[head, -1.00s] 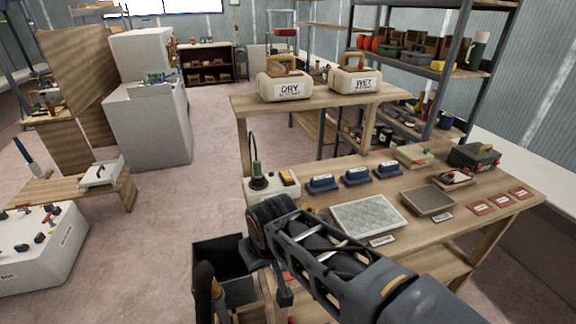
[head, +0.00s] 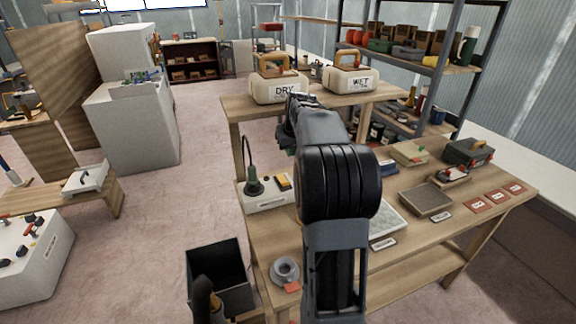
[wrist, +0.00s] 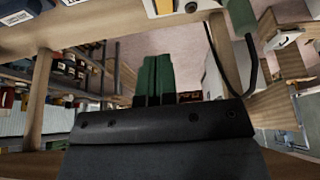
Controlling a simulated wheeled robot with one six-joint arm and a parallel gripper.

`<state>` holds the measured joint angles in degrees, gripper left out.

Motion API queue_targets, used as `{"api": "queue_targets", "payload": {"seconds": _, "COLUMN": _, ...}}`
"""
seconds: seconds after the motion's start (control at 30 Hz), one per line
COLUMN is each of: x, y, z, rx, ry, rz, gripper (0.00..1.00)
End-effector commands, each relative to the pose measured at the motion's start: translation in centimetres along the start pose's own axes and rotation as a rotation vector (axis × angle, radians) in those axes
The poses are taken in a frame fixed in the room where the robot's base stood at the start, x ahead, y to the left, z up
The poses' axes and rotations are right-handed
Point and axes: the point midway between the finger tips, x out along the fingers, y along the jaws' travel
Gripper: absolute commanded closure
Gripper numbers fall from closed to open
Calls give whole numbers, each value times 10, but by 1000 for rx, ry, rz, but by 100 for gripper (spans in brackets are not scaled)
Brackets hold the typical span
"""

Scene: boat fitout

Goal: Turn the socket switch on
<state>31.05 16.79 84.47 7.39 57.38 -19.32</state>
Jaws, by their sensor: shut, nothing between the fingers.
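The white socket box (head: 268,198) sits at the left end of the workbench. A dark green plug (head: 252,181) with a cord stands in its left part. An orange-yellow switch (head: 284,182) is on its right part; its on or off position is too small to tell. My gripper (head: 286,138) is above and beyond the box in the head view, partly hidden by my arm. In the wrist view my gripper's green fingers (wrist: 155,62) are together and empty. A yellow part, likely the switch (wrist: 164,6), shows at the top edge there, apart from the fingers.
Cream cases marked DRY (head: 279,88) and WET (head: 350,85) stand on the raised shelf (head: 235,106) behind. A grey tray (head: 426,200) and red cards (head: 478,206) lie to the right. A dark open bin (head: 215,270) stands left of the bench. The plug's cord rises beside the switch.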

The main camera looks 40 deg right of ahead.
Motion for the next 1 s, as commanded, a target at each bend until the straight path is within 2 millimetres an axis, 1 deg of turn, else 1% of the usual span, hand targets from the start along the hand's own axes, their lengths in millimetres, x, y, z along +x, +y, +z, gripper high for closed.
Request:
{"api": "queue_targets", "payload": {"seconds": 0.17, "x": 27, "y": 1, "z": 0, "rx": 1, "ry": -4, "rz": -1, "gripper": 100}}
{"api": "queue_targets", "payload": {"seconds": 0.3, "x": 55, "y": 1, "z": 0, "rx": 0, "ry": -5, "rz": -2, "gripper": 100}}
{"api": "queue_targets", "payload": {"seconds": 0.53, "x": 95, "y": 0, "z": 0, "rx": 0, "ry": -3, "rz": -2, "gripper": 100}}
{"api": "queue_targets", "payload": {"seconds": 0.7, "x": 109, "y": 1, "z": 16, "rx": 1, "ry": -2, "rz": 0, "gripper": 100}}
{"api": "queue_targets", "payload": {"seconds": 0.8, "x": 116, "y": 1, "z": 22, "rx": 0, "ry": -1, "rz": 0, "gripper": 100}}
{"api": "queue_targets", "payload": {"seconds": 1.0, "x": 121, "y": 1, "z": 27, "rx": 0, "ry": 0, "rz": 0, "gripper": 100}}
